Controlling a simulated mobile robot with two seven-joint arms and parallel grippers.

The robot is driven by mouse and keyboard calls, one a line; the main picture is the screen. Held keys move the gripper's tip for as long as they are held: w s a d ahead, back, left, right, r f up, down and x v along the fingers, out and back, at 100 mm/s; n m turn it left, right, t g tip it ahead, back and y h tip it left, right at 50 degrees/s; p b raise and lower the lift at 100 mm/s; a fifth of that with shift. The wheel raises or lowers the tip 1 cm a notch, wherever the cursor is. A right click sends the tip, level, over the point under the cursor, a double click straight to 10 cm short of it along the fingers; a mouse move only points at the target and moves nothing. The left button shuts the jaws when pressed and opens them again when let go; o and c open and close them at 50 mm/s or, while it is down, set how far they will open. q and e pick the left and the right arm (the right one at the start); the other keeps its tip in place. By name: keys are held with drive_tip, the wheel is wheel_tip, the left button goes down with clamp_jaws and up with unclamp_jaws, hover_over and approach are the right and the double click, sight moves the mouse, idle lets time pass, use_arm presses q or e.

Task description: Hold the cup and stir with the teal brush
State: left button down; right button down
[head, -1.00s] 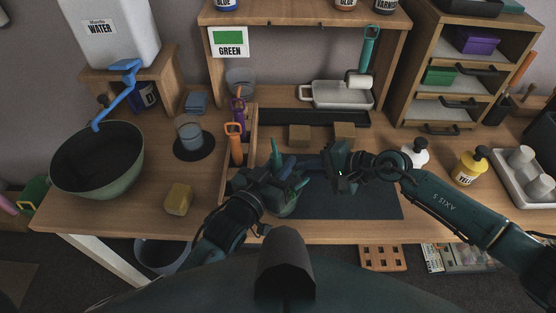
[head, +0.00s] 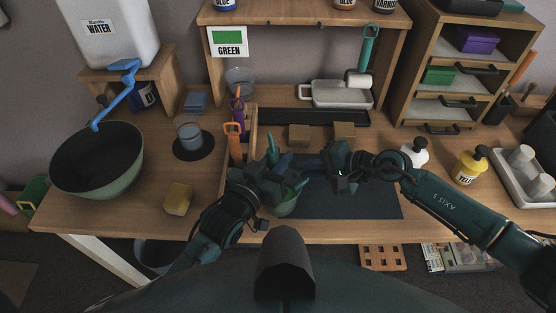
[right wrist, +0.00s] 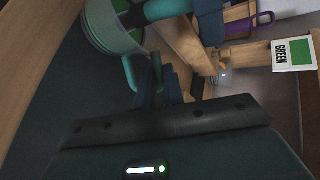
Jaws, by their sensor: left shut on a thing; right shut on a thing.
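A pale green cup (head: 285,208) stands at the left end of the dark mat, partly hidden by my grippers. The right wrist view shows its banded side (right wrist: 101,26) and green inside. My right gripper (head: 315,172) is shut on the cup's handle, to the cup's right; the handle (right wrist: 130,73) shows in the right wrist view. The teal brush (head: 271,146) stands up above my left gripper (head: 281,170), which is shut on it over the cup. In the right wrist view the brush (right wrist: 168,9) crosses the cup's mouth; its tip is hidden.
A wooden rack with an orange-handled tool (head: 234,138) stands close behind left. Two wooden blocks (head: 299,134) lie behind the grippers. A yellow sponge (head: 178,199) and a glass (head: 190,133) are at left. The dark mat (head: 365,202) is bare at right.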

sight(269, 136)
use_arm(q)
drive_tip(key=shift+w+a+r, duration=0.15)
drive_tip(key=shift+w+r, duration=0.05)
drive_tip(key=shift+r, duration=1)
drive_tip(key=shift+w+a+r, duration=0.1)
drive_tip(key=shift+w+r, duration=0.15)
drive_tip(key=shift+r, duration=0.9)
drive_tip(key=shift+w+a+r, duration=0.15)
drive_tip(key=shift+w+r, duration=0.05)
drive_tip(key=shift+r, duration=1)
drive_tip(key=shift+r, duration=0.1)
drive_tip(key=shift+r, duration=2.4)
use_arm(e)
drive_tip(key=c, duration=1.4)
unclamp_jaws()
drive_tip(key=shift+c, duration=0.2)
